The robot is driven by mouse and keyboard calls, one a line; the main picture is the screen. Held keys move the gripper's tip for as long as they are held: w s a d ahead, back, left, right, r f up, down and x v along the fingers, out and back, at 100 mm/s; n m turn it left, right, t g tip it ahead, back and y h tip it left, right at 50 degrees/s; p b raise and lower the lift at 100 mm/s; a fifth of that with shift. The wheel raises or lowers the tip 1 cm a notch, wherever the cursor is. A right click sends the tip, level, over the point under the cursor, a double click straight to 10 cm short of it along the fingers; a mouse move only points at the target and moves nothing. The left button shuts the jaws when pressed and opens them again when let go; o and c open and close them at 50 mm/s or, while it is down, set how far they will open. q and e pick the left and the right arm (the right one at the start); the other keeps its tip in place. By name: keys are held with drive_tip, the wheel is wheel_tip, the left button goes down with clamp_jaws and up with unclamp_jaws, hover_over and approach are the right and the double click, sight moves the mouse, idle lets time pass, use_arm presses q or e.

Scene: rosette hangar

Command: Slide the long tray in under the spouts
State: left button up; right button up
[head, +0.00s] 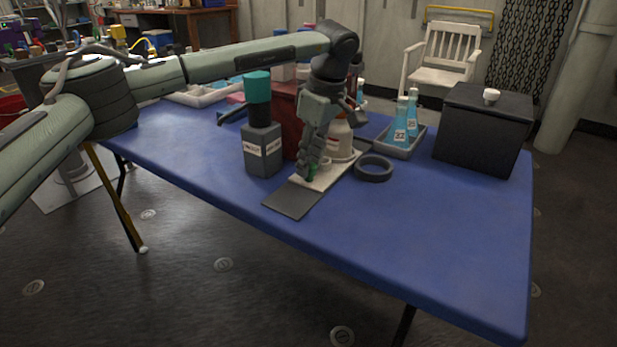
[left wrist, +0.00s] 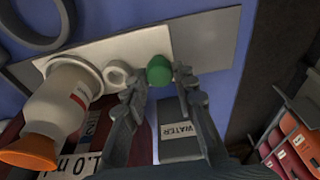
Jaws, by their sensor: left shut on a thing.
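The long tray is a pale flat plate (head: 348,168) lying on a dark grey strip (head: 292,200) on the blue table. It also shows in the left wrist view (left wrist: 135,45), with a green knob (left wrist: 160,71) at its right end. My left gripper (head: 311,172) is shut on the green knob from above. A white bottle with an orange top (left wrist: 60,100) and a small white ring-shaped piece (left wrist: 117,74) stand on the plate. A dark red unit (head: 284,110) stands behind, partly hidden by my arm. I cannot make out the spouts. My right gripper is not in view.
A grey canister with a teal cap (head: 262,150) stands close to the left of my gripper. A dark ring (head: 374,169) lies right of the plate. Blue bottles (head: 400,125) in a grey tray and a black box (head: 484,130) stand farther right. The table front is clear.

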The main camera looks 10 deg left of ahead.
sight(324, 168)
use_arm(q)
drive_tip(key=shift+w+d+p, duration=0.3)
drive_tip(key=shift+w+p, duration=0.05)
drive_tip(key=shift+w, duration=0.5)
drive_tip(key=shift+w+d+p, duration=0.35)
drive_tip(key=shift+w+p, duration=0.05)
drive_tip(key=shift+w, duration=0.45)
drive_tip(key=shift+w+d+p, duration=0.3)
drive_tip(key=shift+w+p, duration=0.05)
drive_tip(key=shift+w, duration=0.5)
drive_tip(key=o, duration=0.9)
drive_tip(key=shift+c, duration=0.2)
wheel_tip(324, 168, up, 7)
drive_tip(key=p, duration=0.5)
